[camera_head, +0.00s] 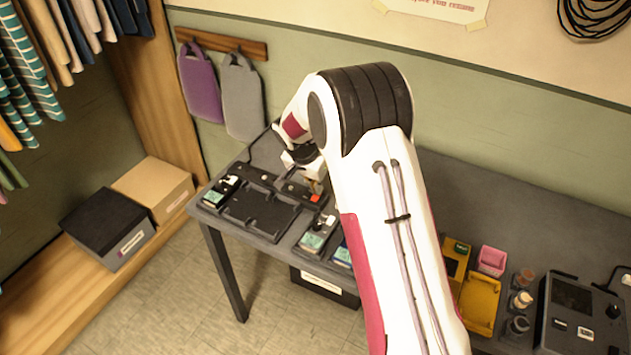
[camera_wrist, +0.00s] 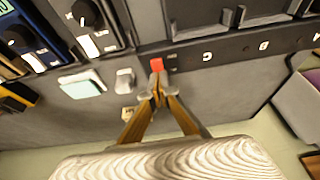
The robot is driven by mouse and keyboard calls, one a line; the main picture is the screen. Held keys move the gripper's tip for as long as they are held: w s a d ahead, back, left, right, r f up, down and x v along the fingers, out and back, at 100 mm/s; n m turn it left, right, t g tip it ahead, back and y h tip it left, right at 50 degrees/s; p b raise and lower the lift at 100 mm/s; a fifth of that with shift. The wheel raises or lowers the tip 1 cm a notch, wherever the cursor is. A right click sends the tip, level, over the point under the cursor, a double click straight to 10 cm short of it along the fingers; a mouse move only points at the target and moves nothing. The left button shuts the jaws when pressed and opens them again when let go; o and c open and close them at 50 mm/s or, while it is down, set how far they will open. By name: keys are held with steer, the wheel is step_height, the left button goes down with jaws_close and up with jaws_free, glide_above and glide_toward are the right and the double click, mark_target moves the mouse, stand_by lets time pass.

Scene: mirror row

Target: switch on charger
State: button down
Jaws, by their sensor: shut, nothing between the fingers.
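The charger is a dark strip (camera_head: 247,174) with empty bays at the back left of the table. In the wrist view its edge (camera_wrist: 235,50) carries the letters C, B and A. A red switch (camera_head: 315,198) sits at its right end and also shows in the wrist view (camera_wrist: 156,65). My gripper (camera_head: 316,184) is shut and empty above that end. In the wrist view its fingertips (camera_wrist: 157,82) are together just below the red switch; whether they touch it I cannot tell. Whether the switch is on or off I cannot tell.
Devices with dark knobs stand near the charger, one at its left (camera_head: 220,191) and one in front (camera_head: 318,232). My arm hides the table's middle.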

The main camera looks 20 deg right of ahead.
steer(key=shift+f, duration=0.1)
stand_by(0.3)
steer(key=shift+w+d+f, duration=0.1)
steer(key=shift+d+f, duration=0.05)
steer(key=shift+f, duration=0.15)
steer(key=shift+s+a, duration=0.6)
steer(key=shift+r, duration=0.15)
stand_by(0.5)
steer(key=shift+a+r, duration=0.1)
steer(key=shift+r, duration=0.75)
steer(key=v, duration=1.2)
